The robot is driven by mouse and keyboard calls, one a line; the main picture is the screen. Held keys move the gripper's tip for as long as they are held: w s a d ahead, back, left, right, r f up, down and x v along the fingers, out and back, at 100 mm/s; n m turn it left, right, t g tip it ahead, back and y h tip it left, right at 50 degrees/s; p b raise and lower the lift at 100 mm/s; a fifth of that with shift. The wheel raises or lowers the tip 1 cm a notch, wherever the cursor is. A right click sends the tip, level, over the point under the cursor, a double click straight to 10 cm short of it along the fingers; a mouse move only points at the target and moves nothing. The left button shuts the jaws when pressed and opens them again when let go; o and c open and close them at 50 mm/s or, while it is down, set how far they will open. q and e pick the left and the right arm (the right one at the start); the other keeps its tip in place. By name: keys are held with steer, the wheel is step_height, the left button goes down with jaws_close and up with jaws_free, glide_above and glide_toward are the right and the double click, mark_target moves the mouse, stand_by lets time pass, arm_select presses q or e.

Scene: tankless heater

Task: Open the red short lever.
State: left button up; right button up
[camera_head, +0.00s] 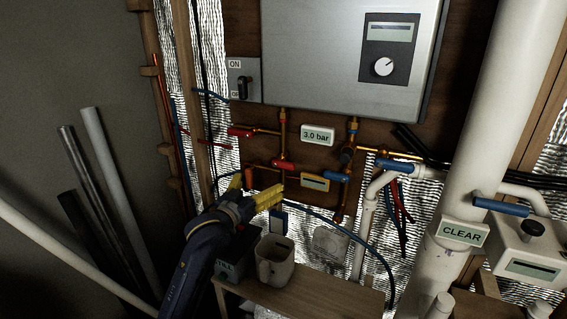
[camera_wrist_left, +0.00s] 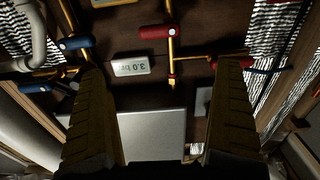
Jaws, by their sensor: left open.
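Two red levers show on the copper pipes under the heater. One red lever (camera_head: 240,132) is at the upper left, and one red lever (camera_head: 284,165) is lower, near the middle. I cannot tell which one is the short lever. My left gripper (camera_head: 258,192) is below both, its yellow fingers apart and empty. In the left wrist view, upside down, the middle red lever (camera_wrist_left: 156,31) lies beyond the open fingers (camera_wrist_left: 162,70). The other red lever (camera_wrist_left: 217,62) is partly hidden by the right finger. No finger visibly touches a lever. My right gripper is not in view.
Blue levers (camera_head: 337,176) and a 3.0 bar label (camera_head: 317,135) are close by. The grey heater box (camera_head: 340,55) is above. A thick white pipe (camera_head: 490,130) stands at the right.

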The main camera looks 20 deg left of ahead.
mark_target(282, 163)
arm_select(q)
steer(key=w+d, duration=0.1)
steer(key=w, duration=0.4)
steer(key=w+d, duration=0.1)
steer(key=w, duration=0.5)
steer(key=w+d, duration=0.1)
steer(key=w, duration=0.4)
steer(key=shift+w, duration=0.35)
steer(key=c, duration=1.6)
steer(key=shift+o, duration=0.2)
steer(key=shift+f, duration=0.1)
